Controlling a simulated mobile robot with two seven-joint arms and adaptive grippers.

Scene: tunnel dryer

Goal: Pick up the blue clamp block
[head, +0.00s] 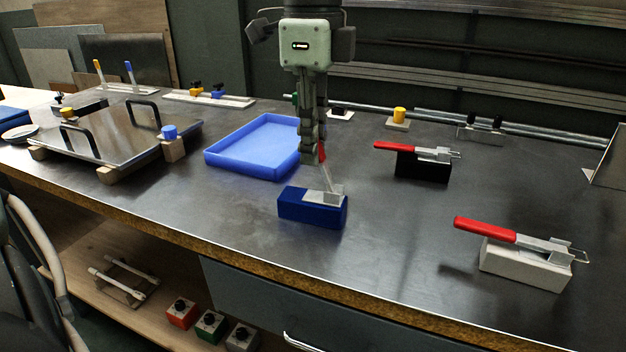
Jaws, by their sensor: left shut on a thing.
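The blue clamp block (311,210) is near the middle of the bench, with a grey metal clamp plate on top and its red handle standing up. My left gripper (317,158) comes down from above and is shut on the clamp's handle, which its fingers mostly hide. The block looks level and at or very close to the bench top; I cannot tell whether there is a gap under it. My right gripper is not in view.
A blue tray (228,167) lies just left of the block. A black clamp block (421,167) and a white clamp block (520,262), both with red handles, stand to the right. A handled metal plate (100,142) is at left. The bench front is clear.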

